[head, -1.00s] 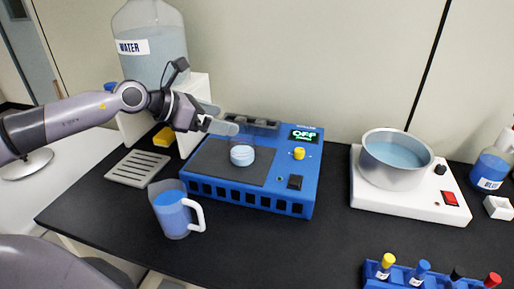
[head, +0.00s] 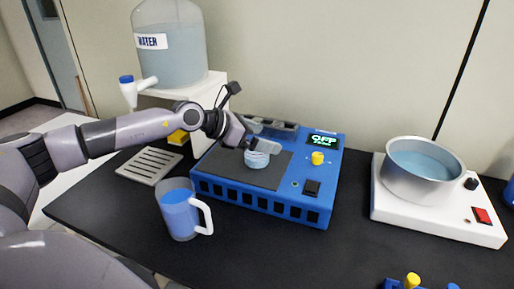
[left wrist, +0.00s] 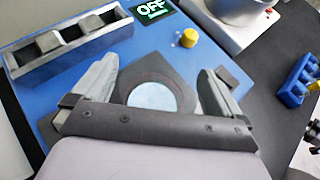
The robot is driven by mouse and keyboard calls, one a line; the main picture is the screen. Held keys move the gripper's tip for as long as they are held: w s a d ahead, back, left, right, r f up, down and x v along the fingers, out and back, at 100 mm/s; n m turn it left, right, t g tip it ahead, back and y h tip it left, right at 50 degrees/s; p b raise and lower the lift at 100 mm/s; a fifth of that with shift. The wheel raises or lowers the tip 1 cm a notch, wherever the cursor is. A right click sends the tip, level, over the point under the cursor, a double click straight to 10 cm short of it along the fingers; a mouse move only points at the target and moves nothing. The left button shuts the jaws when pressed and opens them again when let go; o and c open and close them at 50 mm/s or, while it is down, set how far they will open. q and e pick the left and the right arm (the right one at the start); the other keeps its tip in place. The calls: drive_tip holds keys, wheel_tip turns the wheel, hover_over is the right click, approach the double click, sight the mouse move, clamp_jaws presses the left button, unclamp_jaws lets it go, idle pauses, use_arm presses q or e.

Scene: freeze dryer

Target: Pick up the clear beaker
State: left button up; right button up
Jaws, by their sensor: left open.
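The clear beaker (head: 257,161), with pale blue contents, stands on the dark plate of the blue freeze dryer (head: 262,203). In the left wrist view the beaker (left wrist: 152,97) appears as a pale blue disc with a faint clear rim. My left gripper (head: 264,136) is open at the beaker. Its fingers lie on either side of the beaker in the left wrist view (left wrist: 160,76), with gaps showing. The gripper partly hides the beaker's upper part in the head view. My right gripper is not in view.
A pitcher of blue liquid (head: 181,213) stands in front of the freeze dryer. A slotted tray (head: 149,165) and water dispenser (head: 172,52) are to the left. A pot (head: 422,172) sits on a white hot plate (head: 440,222) to the right.

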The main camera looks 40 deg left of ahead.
use_arm(q)
drive_tip(key=shift+w+d+f, duration=0.15)
drive_tip(key=shift+w+d, duration=0.05)
drive_tip(key=shift+w, duration=0.1)
drive_tip(key=c, duration=1.1)
drive_tip(key=shift+r+p, duration=0.4)
drive_tip(key=shift+r, duration=9.55)
